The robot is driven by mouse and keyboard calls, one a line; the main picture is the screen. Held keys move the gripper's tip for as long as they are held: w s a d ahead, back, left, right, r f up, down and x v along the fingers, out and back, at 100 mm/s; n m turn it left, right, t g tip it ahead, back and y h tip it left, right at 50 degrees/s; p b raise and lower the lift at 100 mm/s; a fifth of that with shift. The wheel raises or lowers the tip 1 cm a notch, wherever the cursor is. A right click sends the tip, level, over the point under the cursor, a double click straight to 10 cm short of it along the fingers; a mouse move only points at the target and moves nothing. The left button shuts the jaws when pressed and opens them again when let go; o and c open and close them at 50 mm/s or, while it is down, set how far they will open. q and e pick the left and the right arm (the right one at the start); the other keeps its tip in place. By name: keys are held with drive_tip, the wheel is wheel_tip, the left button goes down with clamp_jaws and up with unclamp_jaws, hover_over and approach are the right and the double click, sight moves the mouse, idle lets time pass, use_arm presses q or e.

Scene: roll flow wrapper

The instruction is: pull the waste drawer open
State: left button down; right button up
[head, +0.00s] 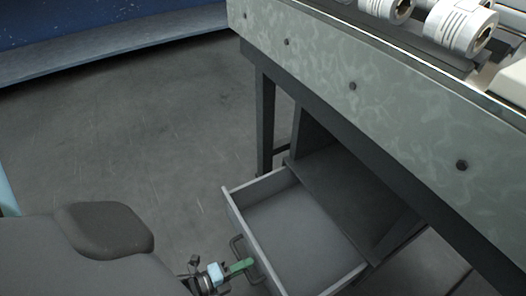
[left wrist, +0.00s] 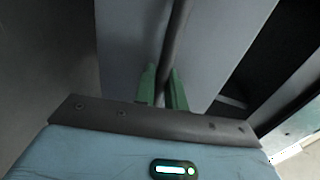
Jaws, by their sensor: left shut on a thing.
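The waste drawer (head: 290,225) is a grey, empty, open-topped drawer pulled out from a dark housing under the machine. Its front carries a dark bar handle (head: 236,246). My left gripper (head: 248,264), with green fingers, is shut on this handle. In the left wrist view the handle (left wrist: 177,40) runs up from between the green fingers (left wrist: 163,88), with the pale drawer front (left wrist: 130,45) behind it. The right gripper is in neither view.
The machine's pale side panel (head: 370,90) with dark bolts runs above the drawer, and white rolls (head: 460,27) sit on top. A dark leg (head: 265,120) stands behind the drawer. Bare grey floor (head: 150,130) lies to the left.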

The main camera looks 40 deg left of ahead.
use_arm(q)
drive_tip(key=v, duration=0.2)
drive_tip(key=shift+s+a+f, duration=0.1)
drive_tip(key=shift+s+f, duration=0.05)
drive_tip(key=shift+s, duration=0.25)
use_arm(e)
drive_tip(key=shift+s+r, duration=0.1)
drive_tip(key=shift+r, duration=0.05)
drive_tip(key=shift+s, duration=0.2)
use_arm(q)
drive_tip(key=c, duration=1.6)
unclamp_jaws()
drive_tip(key=shift+o, duration=0.2)
